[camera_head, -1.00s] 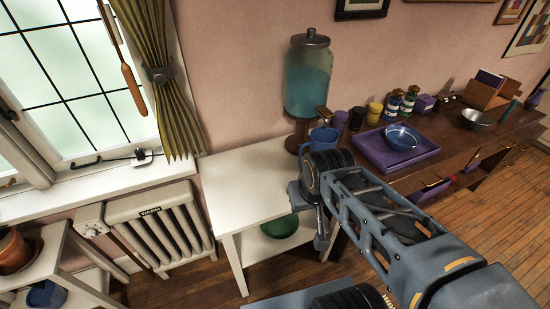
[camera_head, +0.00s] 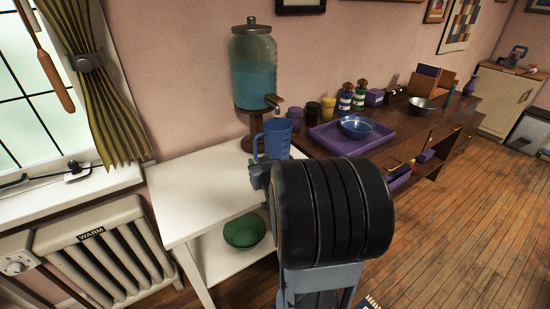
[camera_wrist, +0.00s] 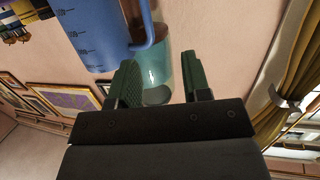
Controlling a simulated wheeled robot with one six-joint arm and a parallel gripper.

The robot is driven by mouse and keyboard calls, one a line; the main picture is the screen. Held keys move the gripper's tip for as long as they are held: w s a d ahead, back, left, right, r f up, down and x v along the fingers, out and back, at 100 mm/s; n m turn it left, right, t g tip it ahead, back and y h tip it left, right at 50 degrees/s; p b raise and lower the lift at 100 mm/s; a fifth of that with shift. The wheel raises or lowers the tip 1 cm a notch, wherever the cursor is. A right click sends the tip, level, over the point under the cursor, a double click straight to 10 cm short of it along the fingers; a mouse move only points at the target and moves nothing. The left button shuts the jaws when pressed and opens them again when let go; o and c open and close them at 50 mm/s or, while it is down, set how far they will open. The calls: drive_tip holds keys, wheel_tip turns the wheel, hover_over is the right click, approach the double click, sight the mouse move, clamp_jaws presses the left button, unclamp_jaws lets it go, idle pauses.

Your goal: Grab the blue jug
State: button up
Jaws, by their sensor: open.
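The blue jug (camera_head: 278,138) stands upright on the white table (camera_head: 190,190), below the tap of the glass dispenser (camera_head: 254,75). Its handle points left in the head view. In the wrist view the jug (camera_wrist: 88,30) fills the upper left, with measuring marks on its side. Its handle (camera_wrist: 150,25) shows just beyond the fingertips, closer to the left finger. My gripper (camera_wrist: 160,75) is open and empty, its two green fingers apart. In the head view my gripper (camera_head: 258,176) is mostly hidden behind my black wrist, close in front of the jug.
A purple tray (camera_head: 338,143) with a blue bowl (camera_head: 356,126) sits on the brown table to the right. Several small jars stand behind it. A green bowl (camera_head: 244,231) is on the white table's lower shelf. The white tabletop is clear on the left.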

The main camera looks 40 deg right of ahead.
sight(255, 146)
drive_tip(key=w+d+t, duration=0.1)
drive_tip(key=w+d, duration=0.5)
drive_tip(key=w, duration=0.6)
drive_tip(key=shift+w+d+f+t, duration=0.25)
drive_tip(key=shift+f+t, duration=0.15)
drive_tip(key=shift+f, duration=0.05)
drive_tip(key=shift+c, duration=0.2)
clamp_jaws()
idle(0.7)
drive_tip(key=shift+r, duration=0.1)
idle(0.4)
